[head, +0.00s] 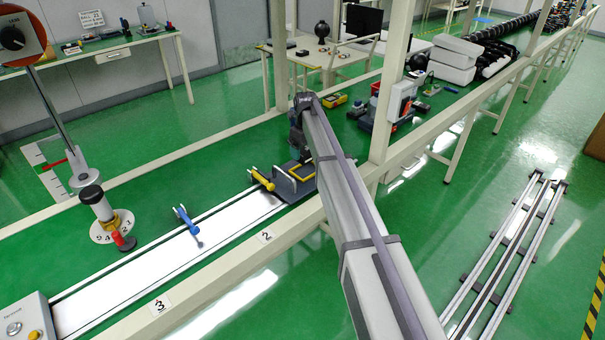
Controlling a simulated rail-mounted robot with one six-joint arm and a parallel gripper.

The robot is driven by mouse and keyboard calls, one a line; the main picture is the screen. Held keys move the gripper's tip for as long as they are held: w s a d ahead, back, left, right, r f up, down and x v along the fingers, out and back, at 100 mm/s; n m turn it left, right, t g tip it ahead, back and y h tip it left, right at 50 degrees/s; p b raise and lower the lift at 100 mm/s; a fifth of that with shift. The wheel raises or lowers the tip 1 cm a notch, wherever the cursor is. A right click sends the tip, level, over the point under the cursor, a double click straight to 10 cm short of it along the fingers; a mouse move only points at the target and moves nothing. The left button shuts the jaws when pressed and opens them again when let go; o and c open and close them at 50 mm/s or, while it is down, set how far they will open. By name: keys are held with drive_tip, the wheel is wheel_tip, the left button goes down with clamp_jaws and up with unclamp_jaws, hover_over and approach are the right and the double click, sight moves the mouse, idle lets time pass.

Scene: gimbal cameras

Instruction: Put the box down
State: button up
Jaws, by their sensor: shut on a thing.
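My gripper (303,158) hangs at the far end of my arm, over the rail table's middle. It is small here and partly hidden behind the arm. It is shut on the box (306,172), which shows as a dark shape with yellow edges just below it. The box is at the right end of the white track, by a grey fixture (284,184) with a yellow lever (262,180). I cannot tell whether the box touches the fixture or is just above it.
A round numbered dial (111,229) and a control box (24,322) stand at left. Frame posts (392,85) rise close right of my arm. Tools and white cases (455,58) lie beyond.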

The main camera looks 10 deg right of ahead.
sight(305, 171)
wheel_tip(305, 171, down, 6)
drive_tip(key=b, duration=0.4)
drive_tip(key=shift+f, duration=0.2)
drive_tip(key=shift+r, duration=0.2)
drive_tip(key=shift+c, duration=0.3)
drive_tip(key=shift+f, duration=0.15)
drive_tip(key=o, duration=0.8)
